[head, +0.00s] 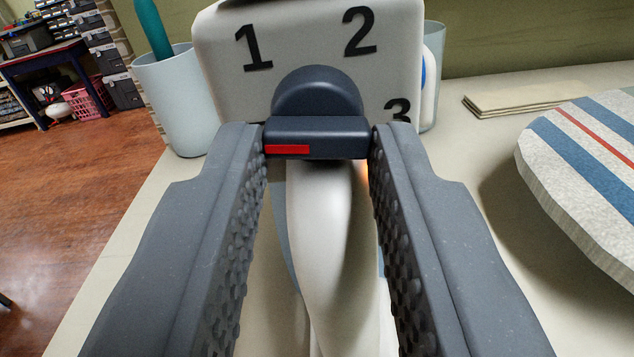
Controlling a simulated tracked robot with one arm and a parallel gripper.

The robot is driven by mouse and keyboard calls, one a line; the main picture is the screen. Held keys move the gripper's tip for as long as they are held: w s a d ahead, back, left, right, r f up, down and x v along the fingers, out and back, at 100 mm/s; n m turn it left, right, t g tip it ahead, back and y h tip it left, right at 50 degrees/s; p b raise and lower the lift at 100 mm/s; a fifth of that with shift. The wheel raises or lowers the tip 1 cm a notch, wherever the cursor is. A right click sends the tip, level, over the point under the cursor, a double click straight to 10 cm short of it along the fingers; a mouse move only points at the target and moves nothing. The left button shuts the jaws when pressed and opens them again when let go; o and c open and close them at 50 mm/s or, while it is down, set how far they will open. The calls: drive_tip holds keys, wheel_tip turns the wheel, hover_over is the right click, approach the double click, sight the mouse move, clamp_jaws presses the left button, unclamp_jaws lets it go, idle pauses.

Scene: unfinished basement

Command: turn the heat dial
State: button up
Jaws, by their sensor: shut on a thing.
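The heat dial (318,92) is a dark blue round knob with a raised bar across it. It sits on a white panel (290,45) printed with the numbers 1, 2 and 3. A red mark (287,150) shows at the left end of the bar's front face. My gripper (319,140) is shut on the bar, with one finger at each end of it. The bar lies about level between the fingertips. A white curved body (322,230) is below the dial, between my fingers, and the fingers hide its sides.
A pale cup (170,100) with a teal handle in it stands left of the panel. A striped padded board (590,160) is at the right. Flat pale sheets (530,100) lie behind on the light tabletop (470,180). The wooden floor drops away at the left.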

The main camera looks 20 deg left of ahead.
drive_tip(key=o, duration=1)
drive_tip(key=shift+s, duration=0.55)
drive_tip(key=v, duration=1.2)
drive_tip(key=shift+s+d+p, duration=0.2)
drive_tip(key=shift+s+p, duration=0.1)
drive_tip(key=shift+p, duration=0.1)
